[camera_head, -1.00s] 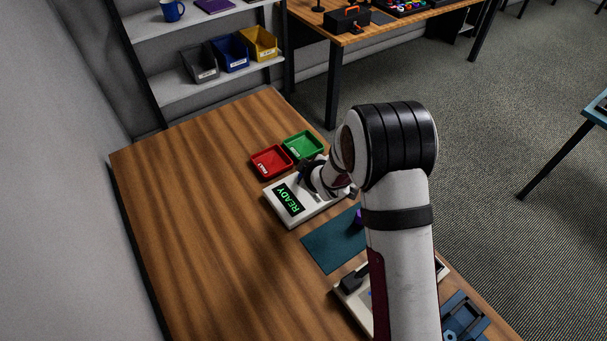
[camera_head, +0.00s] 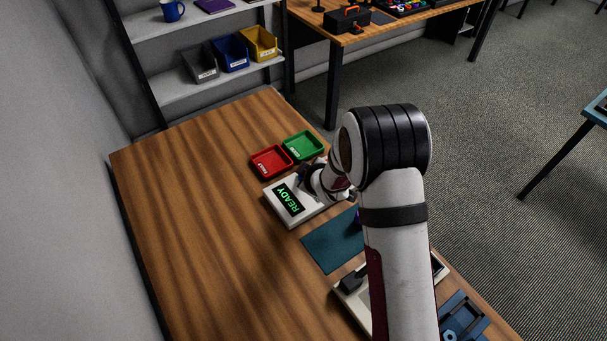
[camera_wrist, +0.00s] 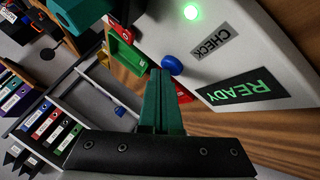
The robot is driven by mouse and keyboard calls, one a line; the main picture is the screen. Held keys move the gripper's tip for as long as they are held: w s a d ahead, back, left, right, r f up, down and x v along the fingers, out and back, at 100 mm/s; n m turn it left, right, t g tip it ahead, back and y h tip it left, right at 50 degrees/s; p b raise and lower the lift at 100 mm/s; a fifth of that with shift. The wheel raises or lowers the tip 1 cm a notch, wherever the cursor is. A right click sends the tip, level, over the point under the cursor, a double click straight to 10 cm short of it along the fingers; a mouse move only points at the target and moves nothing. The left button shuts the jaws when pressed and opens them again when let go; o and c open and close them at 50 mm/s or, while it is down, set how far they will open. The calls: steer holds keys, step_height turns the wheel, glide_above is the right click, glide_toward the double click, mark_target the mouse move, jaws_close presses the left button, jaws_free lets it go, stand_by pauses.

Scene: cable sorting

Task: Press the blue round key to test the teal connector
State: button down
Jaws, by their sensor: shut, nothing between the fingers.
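The white tester box (camera_head: 312,211) has a lit READY display (camera_head: 288,200), which also shows in the wrist view (camera_wrist: 243,89). The blue round key (camera_wrist: 172,64) stands beside the CHECK label (camera_wrist: 208,42). My gripper (camera_wrist: 158,72) is shut and empty, its tips close beside the key; I cannot tell whether they touch. In the head view my arm hides the key and most of the gripper. A teal block (camera_wrist: 82,12), seemingly the teal connector, is partly in view at the upper left of the wrist view. A green light (camera_wrist: 191,12) glows on the box.
A red tray (camera_head: 271,162) and a green tray (camera_head: 303,146) stand just behind the tester box. A teal mat (camera_head: 330,246) with a purple item (camera_head: 357,217), partly hidden, lies in front. The left of the wooden table (camera_head: 190,220) is clear.

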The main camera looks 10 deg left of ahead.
steer(key=shift+f, duration=0.1)
stand_by(0.4)
steer(key=shift+r, duration=0.8)
steer(key=shift+r, duration=2.55)
steer(key=s+d+r+m+g+h, duration=0.1)
steer(key=s+d+r+m+h, duration=0.1)
steer(key=s+d+r+m, duration=0.3)
steer(key=s+d+r+m+g+h, duration=0.1)
steer(key=s+d+r+m+h, duration=0.15)
steer(key=s+d, duration=0.4)
steer(key=s+d+r+m+g+y, duration=0.1)
steer(key=s+m, duration=0.5)
steer(key=s, duration=0.6)
steer(key=s+d+r+m+g+y, duration=0.1)
steer(key=s+m+g, duration=0.4)
steer(key=s, duration=0.8)
steer(key=d+r+m, duration=0.1)
steer(key=d, duration=0.1)
steer(key=shift+s+d+r, duration=0.3)
steer(key=shift+r, duration=0.1)
